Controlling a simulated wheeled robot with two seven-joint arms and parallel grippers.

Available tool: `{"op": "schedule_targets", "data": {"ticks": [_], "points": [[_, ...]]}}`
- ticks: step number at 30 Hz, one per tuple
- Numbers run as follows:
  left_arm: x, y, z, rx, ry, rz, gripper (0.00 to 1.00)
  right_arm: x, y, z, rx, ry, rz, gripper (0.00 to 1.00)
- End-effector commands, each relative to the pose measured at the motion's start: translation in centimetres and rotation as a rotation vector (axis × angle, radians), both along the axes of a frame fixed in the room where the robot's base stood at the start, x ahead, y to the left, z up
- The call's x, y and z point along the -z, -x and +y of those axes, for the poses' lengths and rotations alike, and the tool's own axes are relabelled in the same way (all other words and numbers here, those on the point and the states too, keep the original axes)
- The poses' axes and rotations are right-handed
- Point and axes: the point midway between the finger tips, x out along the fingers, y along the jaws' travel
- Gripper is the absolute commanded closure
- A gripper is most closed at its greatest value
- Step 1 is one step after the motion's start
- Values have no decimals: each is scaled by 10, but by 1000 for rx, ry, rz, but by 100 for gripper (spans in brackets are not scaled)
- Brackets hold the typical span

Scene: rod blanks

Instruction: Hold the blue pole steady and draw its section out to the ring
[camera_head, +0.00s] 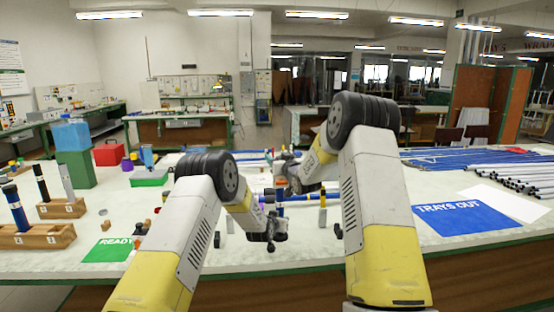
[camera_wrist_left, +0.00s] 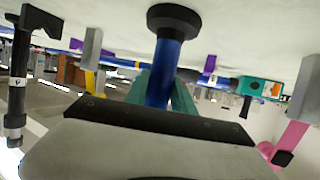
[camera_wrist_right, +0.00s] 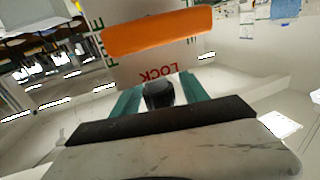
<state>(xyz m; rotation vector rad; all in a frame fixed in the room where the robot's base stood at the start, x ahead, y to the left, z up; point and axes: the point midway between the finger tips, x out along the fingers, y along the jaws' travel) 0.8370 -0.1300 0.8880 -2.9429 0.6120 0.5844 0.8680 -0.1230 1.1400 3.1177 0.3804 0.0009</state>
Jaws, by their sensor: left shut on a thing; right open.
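The blue pole (camera_head: 280,208) stands upright near the middle of the bench. In the left wrist view the blue pole (camera_wrist_left: 165,75) has a broad black end (camera_wrist_left: 174,17). My left gripper (camera_wrist_left: 165,95) is shut around its shaft, between teal fingers. In the head view the left hand (camera_head: 271,233) is low beside the pole. My right gripper (camera_head: 284,172) is higher, near the pole's top. In the right wrist view my right gripper (camera_wrist_right: 157,97) is open, with a dark rounded part between its fingers; I cannot tell whether they touch. I cannot make out the ring clearly.
A wooden stand (camera_head: 33,237) holds a blue-black rod at left. A green READY mat (camera_head: 108,251) and blue TRAYS OUT mat (camera_head: 465,218) lie on the bench.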

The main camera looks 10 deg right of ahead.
Motion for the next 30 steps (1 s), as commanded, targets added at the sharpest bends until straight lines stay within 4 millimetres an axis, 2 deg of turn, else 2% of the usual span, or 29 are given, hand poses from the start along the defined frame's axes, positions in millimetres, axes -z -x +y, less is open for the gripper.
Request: {"op": "schedule_targets", "data": {"ticks": [5,12,13,30], "points": [[2,1,0,0,-2,5,100,0,0,0,0,0,0,50],[2,1,0,0,-2,5,100,0,0,0,0,0,0,97],[2,1,0,0,-2,5,100,0,0,0,0,0,0,100],[3,1,1,0,-2,6,100,0,1,0,0,0,0,100]]}}
